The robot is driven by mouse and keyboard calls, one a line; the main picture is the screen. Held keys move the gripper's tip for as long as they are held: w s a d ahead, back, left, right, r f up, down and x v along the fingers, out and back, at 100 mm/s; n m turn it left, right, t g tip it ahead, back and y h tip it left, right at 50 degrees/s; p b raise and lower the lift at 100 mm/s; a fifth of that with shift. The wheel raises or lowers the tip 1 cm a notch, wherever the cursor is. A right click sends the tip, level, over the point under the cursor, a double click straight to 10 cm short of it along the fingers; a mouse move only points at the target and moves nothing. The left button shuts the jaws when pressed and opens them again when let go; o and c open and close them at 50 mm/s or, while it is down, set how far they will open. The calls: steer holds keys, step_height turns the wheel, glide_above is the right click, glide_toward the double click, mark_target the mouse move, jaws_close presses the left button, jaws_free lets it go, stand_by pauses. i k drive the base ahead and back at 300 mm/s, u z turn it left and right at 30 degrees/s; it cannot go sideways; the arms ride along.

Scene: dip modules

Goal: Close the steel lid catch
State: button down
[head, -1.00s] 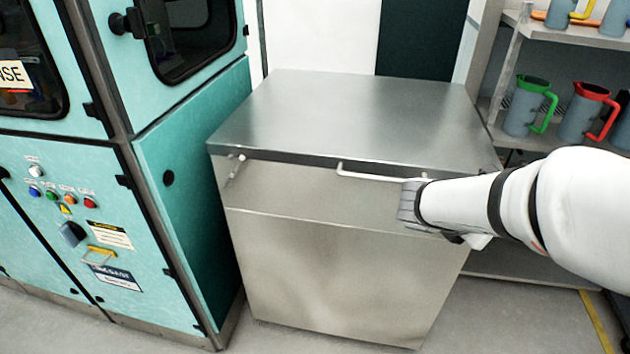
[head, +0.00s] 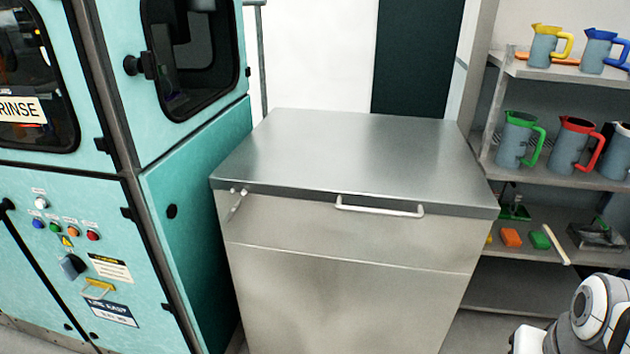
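The steel bin (head: 345,285) stands in the middle of the head view, with its flat steel lid (head: 350,150) down on top. The steel lid catch (head: 236,204) is a small lever at the front left, just under the lid's edge. It slants down and to the left from its pivot; whether it is hooked is too small to tell. A pale bar handle (head: 380,207) runs along the lid's front edge. My arm shows only at the bottom right corner, well away from the catch. My gripper's fingers are out of view.
A teal machine (head: 200,210) with buttons stands close to the bin's left side, near the catch. On the right, a shelf rack (head: 555,183) holds several jugs, coloured blocks and a dustpan. The space in front of the bin is clear.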

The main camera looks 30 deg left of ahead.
mark_target(234, 210)
steer(key=u, duration=1.4)
steer(key=k, duration=0.35)
steer(key=u, duration=0.25)
steer(key=i, duration=0.4)
steer(key=u, duration=0.05)
